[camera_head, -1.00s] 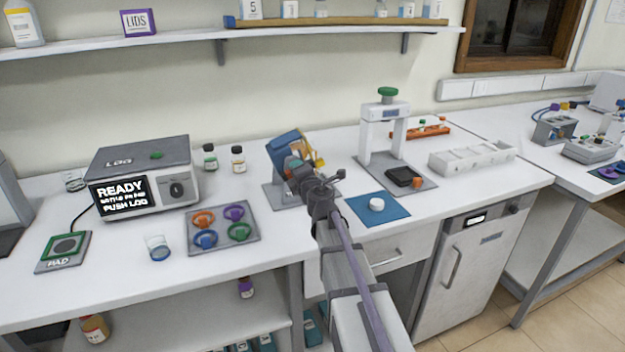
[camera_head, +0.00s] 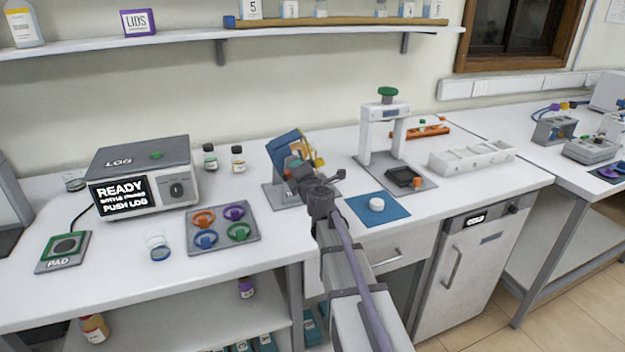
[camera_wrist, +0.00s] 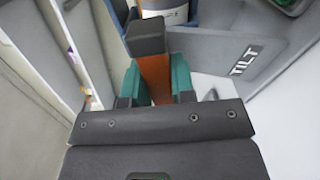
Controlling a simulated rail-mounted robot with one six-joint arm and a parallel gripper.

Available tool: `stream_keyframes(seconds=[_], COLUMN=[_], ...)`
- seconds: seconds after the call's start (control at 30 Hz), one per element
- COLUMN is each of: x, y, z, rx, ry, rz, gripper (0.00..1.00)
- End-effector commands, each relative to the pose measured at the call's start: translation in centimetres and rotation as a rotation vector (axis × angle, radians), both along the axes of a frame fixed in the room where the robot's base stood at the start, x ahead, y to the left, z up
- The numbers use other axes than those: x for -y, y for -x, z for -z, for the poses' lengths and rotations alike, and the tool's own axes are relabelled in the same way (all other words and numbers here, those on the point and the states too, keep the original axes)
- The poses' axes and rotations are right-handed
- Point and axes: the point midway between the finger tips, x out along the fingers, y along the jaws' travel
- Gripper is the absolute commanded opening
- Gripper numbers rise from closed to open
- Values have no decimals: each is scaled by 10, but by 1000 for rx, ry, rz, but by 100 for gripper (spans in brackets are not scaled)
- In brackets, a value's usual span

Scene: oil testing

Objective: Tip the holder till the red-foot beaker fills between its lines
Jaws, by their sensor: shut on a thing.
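The tilting holder (camera_head: 284,146) is a blue cradle with yellow-orange parts, leaning on a grey base at the middle of the bench. My gripper (camera_head: 302,172) is in front of it and hides much of it. In the wrist view my gripper (camera_wrist: 156,84) has its teal fingers shut on an orange-brown handle (camera_wrist: 154,70) with a dark end block. Beyond it is part of a grey bottle (camera_wrist: 165,8) against blue. A grey plate lettered TILT (camera_wrist: 244,62) is at the right. I cannot make out the red-foot beaker or its liquid level.
A LOG machine (camera_head: 145,178), a pad (camera_head: 63,252), a small blue-based beaker (camera_head: 158,248) and a plate of coloured rings (camera_head: 250,238) are at left. A press stand (camera_head: 369,140), a blue mat (camera_head: 362,209) and a white tray (camera_head: 470,156) are at right.

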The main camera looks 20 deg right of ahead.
Motion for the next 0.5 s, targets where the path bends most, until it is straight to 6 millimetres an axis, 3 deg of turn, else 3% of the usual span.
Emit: stream_keyframes(seconds=[0.5], x=[0], y=[0], z=[0], rx=[3], ry=[-50], rz=[0], gripper=[0])
